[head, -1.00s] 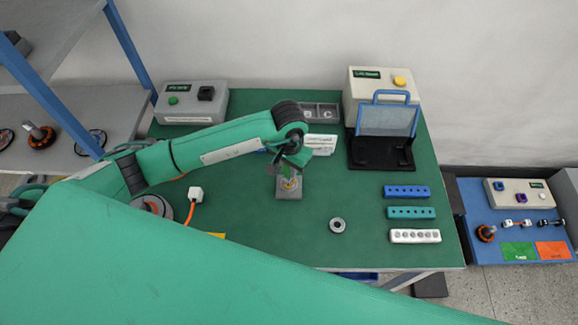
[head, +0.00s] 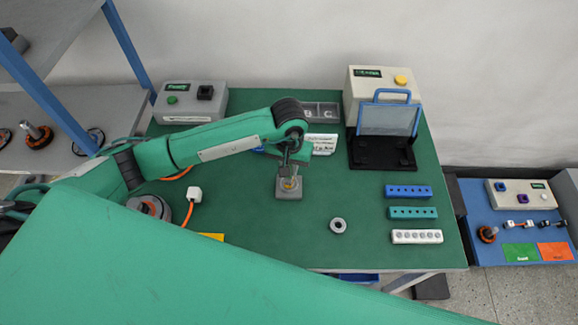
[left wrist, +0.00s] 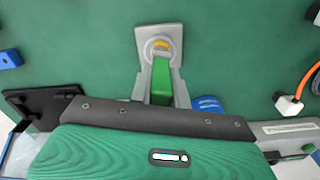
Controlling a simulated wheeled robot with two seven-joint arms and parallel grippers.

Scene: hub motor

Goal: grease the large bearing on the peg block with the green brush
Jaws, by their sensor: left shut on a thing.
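The grey peg block (head: 289,194) stands on the green table below my left gripper. It also shows at the top middle of the left wrist view (left wrist: 146,33). A round bearing (left wrist: 151,46) sits on the block, with yellow-orange visible at its centre. My left gripper (head: 290,176) is shut on the green brush (left wrist: 161,84), which points at the bearing. The brush tip is over or at the bearing; I cannot tell whether it touches. The gripper hides part of the block in the head view. My right gripper is not in view.
A loose metal ring (head: 338,226) lies to the right of the block. Blue (head: 407,191), teal (head: 413,212) and white (head: 416,236) hole strips lie at the right. A black stand with a clear panel (head: 388,122) stands behind them. A white plug (head: 194,193) with orange cable lies left.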

